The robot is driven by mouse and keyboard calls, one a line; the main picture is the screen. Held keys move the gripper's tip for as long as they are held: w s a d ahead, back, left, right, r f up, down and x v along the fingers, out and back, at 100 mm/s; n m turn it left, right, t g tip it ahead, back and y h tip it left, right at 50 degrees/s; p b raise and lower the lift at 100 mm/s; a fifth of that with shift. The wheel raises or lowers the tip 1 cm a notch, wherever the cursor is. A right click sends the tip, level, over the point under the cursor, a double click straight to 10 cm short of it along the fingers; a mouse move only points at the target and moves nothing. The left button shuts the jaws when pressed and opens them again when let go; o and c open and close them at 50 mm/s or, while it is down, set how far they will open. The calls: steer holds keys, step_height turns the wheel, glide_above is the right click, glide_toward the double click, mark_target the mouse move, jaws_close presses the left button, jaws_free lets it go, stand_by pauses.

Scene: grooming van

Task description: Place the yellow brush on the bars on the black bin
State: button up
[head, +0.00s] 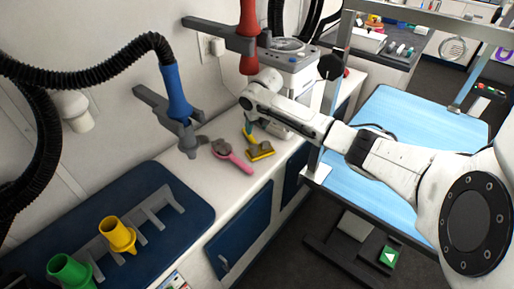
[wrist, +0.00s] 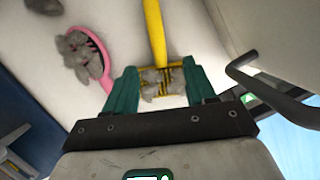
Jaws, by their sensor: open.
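The yellow brush (head: 261,151) lies on the white counter, its rectangular bristle head clogged with grey fur. In the wrist view the yellow brush (wrist: 153,32) has its handle pointing away from me and its head between my green fingers. My gripper (wrist: 163,78) is open, with one finger on each side of the brush head; small gaps seem to show, and whether either finger touches is unclear. In the head view my arm partly hides the gripper and the brush handle. I cannot make out a black bin with bars in either view.
A pink brush (head: 233,157) with grey fur lies just left of the yellow one, also in the wrist view (wrist: 84,52). A blue mat (head: 185,232) with a grey rack is at the left. A blue-topped table (head: 400,110) stands right.

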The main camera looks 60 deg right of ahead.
mark_target(253, 139)
steer(key=shift+x, duration=4)
steer(key=shift+a, duration=0.2)
jaws_close()
